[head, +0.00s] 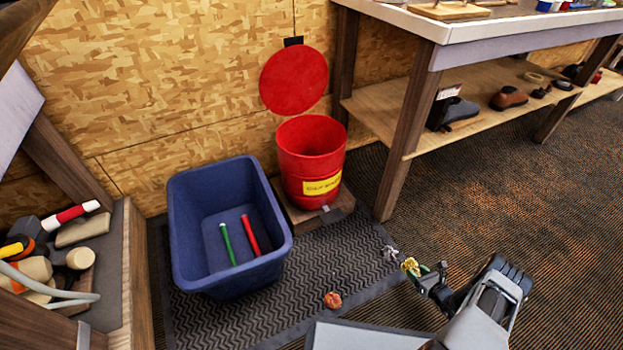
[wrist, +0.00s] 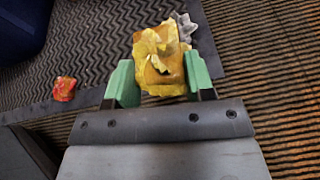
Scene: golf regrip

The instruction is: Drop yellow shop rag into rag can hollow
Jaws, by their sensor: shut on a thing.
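The yellow shop rag (wrist: 160,62) is a crumpled yellow bundle between the green fingers of my gripper (wrist: 162,80). My gripper is shut on it, and the rag also shows small in the head view (head: 410,266). In the head view my gripper (head: 426,272) is at the lower right, above the floor, to the right of and nearer than the can. The red rag can (head: 311,165) stands on a small wooden base by the wall, with a yellow label. Its top is open and its red round lid (head: 294,80) is raised against the wall. The can's bottom is hidden.
A blue bin (head: 190,235) holding a green and a red grip stands left of the can. A crumpled red-orange rag (head: 332,300) and a crumpled grey-white piece (head: 391,253) lie on the floor. A workbench leg (head: 405,140) stands right of the can.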

